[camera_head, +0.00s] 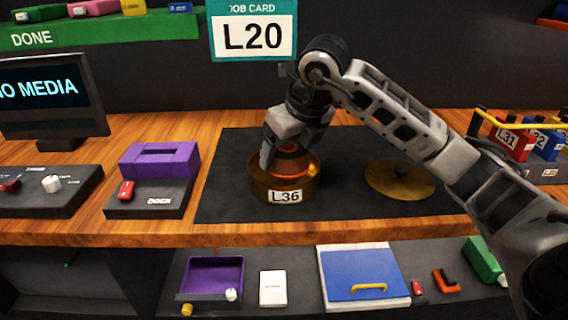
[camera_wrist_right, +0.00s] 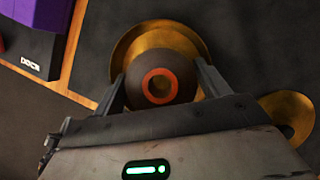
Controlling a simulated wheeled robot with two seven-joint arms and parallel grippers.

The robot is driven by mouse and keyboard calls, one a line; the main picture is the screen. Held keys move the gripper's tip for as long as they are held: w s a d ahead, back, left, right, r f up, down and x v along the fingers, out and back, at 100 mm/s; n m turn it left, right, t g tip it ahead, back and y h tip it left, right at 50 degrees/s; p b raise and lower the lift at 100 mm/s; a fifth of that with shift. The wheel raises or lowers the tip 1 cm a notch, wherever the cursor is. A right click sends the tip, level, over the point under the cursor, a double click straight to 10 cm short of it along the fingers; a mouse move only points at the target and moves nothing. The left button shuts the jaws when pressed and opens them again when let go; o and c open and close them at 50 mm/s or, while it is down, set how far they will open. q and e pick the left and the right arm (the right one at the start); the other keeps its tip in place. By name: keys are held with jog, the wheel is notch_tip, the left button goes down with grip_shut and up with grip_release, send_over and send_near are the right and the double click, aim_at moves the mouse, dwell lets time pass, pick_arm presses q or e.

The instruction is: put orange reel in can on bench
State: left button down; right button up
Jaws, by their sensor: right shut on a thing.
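The can (camera_head: 262,189) is a round, brass-coloured, low container labelled L36 on the dark mat of the bench. Its rim also shows in the right wrist view (camera_wrist_right: 133,47). The orange reel (camera_head: 291,165) is inside the can's opening, partly hidden by my right gripper. In the right wrist view the reel (camera_wrist_right: 160,86) shows as a dark disc with an orange ring at its centre. My right gripper (camera_wrist_right: 158,88) is shut on the reel, its fingers on either side; it points down at the can (camera_head: 283,157). Whether the reel touches the can's floor is hidden. My left gripper is not in view.
A round brass lid (camera_head: 400,180) lies on the mat right of the can. A purple dock (camera_head: 160,160) stands left, beside a monitor (camera_head: 50,97). Labelled red and blue items (camera_head: 511,143) stand in a rack at right. The mat's front is clear.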

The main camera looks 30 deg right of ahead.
aim_at(284, 180)
jog(key=shift+w+a+f, duration=0.1)
jog(key=shift+w+f, duration=0.05)
jog(key=shift+f, duration=0.8)
jog(key=shift+w+a+f, duration=0.1)
jog(key=shift+f, duration=0.85)
jog(key=o, duration=0.7)
jog(key=shift+f, duration=0.1)
jog(key=shift+o, duration=0.2)
jog(key=v, duration=1.1)
jog(key=shift+p, duration=0.4)
jog(key=shift+s+r, duration=0.25)
jog(key=shift+r, duration=0.35)
